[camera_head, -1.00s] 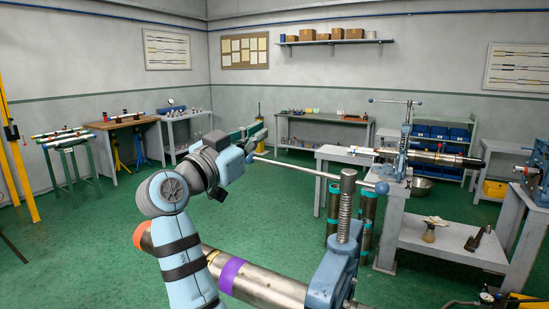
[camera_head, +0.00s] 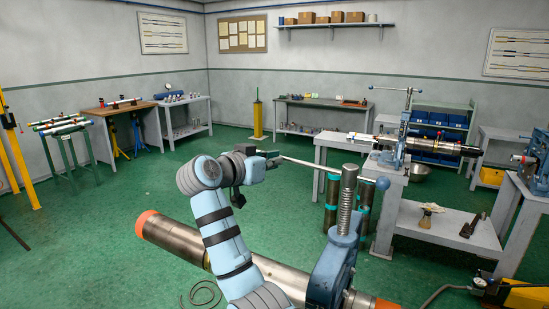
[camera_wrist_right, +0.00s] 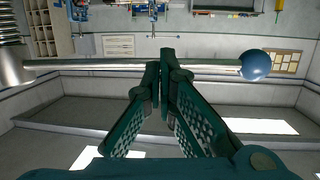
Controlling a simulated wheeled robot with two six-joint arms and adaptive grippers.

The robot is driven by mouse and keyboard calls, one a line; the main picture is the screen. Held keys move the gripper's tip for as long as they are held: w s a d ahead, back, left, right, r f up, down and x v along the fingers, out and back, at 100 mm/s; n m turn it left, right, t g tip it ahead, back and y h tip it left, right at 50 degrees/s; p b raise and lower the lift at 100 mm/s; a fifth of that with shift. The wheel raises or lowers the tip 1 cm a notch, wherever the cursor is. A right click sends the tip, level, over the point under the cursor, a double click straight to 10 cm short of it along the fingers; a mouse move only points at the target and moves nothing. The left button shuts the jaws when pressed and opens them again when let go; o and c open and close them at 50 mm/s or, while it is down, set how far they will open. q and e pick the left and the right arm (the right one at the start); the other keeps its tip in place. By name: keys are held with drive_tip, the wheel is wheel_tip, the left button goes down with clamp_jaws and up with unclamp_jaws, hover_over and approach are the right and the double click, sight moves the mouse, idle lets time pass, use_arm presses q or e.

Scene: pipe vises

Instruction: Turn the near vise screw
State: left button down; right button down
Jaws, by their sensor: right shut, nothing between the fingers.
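The near vise (camera_head: 330,262) is blue and stands at the front, clamped over a long steel pipe (camera_head: 180,236). Its upright threaded screw (camera_head: 347,205) carries a thin steel handle bar (camera_head: 315,165) with a blue ball (camera_head: 382,183) at its right end. My right gripper (camera_head: 276,159) is at the bar's left part, hiding that end. In the right wrist view, my gripper's green fingers (camera_wrist_right: 166,58) are shut and empty. Their tips overlap the bar (camera_wrist_right: 110,66), between screw (camera_wrist_right: 12,50) and ball (camera_wrist_right: 255,65); contact cannot be told. My left gripper is out of view.
A second blue vise (camera_head: 400,145) holds a pipe on a grey bench behind. Another blue machine (camera_head: 535,165) stands at the right edge. A yellow gauge unit (camera_head: 520,293) is at the lower right.

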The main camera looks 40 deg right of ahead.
drive_tip(key=shift+d+f, duration=0.1)
drive_tip(key=shift+d, duration=0.25)
drive_tip(key=shift+w, duration=0.1)
drive_tip(key=x, duration=0.2)
drive_tip(key=r+x, duration=0.1)
drive_tip(key=x, duration=0.2)
drive_tip(key=shift+w+d+p, duration=0.15)
drive_tip(key=shift+d+p, duration=0.05)
drive_tip(key=shift+p, duration=0.2)
drive_tip(key=shift+a, duration=0.15)
